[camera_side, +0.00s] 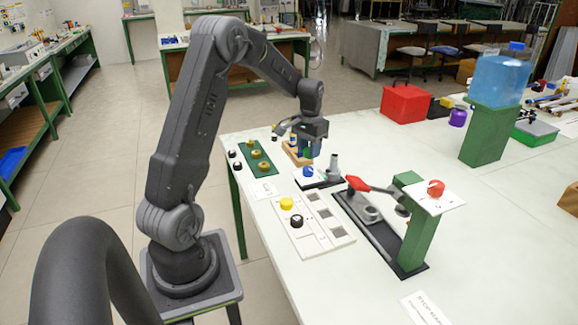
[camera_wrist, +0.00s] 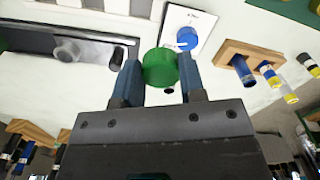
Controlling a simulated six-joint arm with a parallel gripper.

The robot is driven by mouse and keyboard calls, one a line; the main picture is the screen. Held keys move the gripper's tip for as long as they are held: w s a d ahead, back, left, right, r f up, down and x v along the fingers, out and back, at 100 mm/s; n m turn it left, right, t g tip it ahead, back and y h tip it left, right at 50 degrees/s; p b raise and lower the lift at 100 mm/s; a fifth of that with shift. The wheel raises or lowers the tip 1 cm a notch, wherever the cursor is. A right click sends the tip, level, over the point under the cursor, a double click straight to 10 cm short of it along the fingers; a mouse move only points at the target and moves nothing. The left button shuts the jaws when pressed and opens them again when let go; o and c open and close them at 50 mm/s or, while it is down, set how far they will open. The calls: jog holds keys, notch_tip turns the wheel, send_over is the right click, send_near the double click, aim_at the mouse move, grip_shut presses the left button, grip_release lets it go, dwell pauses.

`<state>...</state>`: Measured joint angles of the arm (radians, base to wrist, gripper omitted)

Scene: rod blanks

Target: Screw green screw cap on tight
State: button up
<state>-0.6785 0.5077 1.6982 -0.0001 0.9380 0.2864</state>
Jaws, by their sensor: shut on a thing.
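The green screw cap (camera_wrist: 160,68) is a round, ridged cap in the wrist view, between the two blue fingers of my gripper (camera_wrist: 160,78). The fingers touch it on both sides, so my gripper is shut on it. In the side view my gripper (camera_side: 309,147) points down above the table, close to the wooden block (camera_side: 297,158) and the blue knob (camera_side: 308,172). Only a little green shows between the fingers there. What lies under the cap is hidden, so I cannot tell whether it sits on a threaded part.
A white card with a blue knob (camera_wrist: 187,38) and a wooden rod block (camera_wrist: 232,50) are close by. A grey post (camera_side: 334,168), a red-handled clamp (camera_side: 365,186) and a green stand (camera_side: 413,235) are obstacles to the right. A white tray (camera_side: 325,238) lies in front.

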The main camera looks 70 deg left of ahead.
aim_at(334, 156)
jog(key=w+a, duration=0.1)
jog(key=w, duration=0.2)
jog(key=w+a, duration=0.1)
jog(key=w, duration=0.3)
jog(key=w+a, duration=0.2)
jog(key=w, duration=0.2)
jog(key=shift+r, duration=0.1)
jog(key=shift+w+f, duration=0.1)
jog(key=shift+f, duration=2.05)
jog(key=shift+f, duration=1.05)
dwell(0.8)
jog(key=o, duration=1.3)
jog(key=shift+r, duration=0.15)
jog(key=shift+r, duration=0.15)
jog(key=shift+r, duration=3.9)
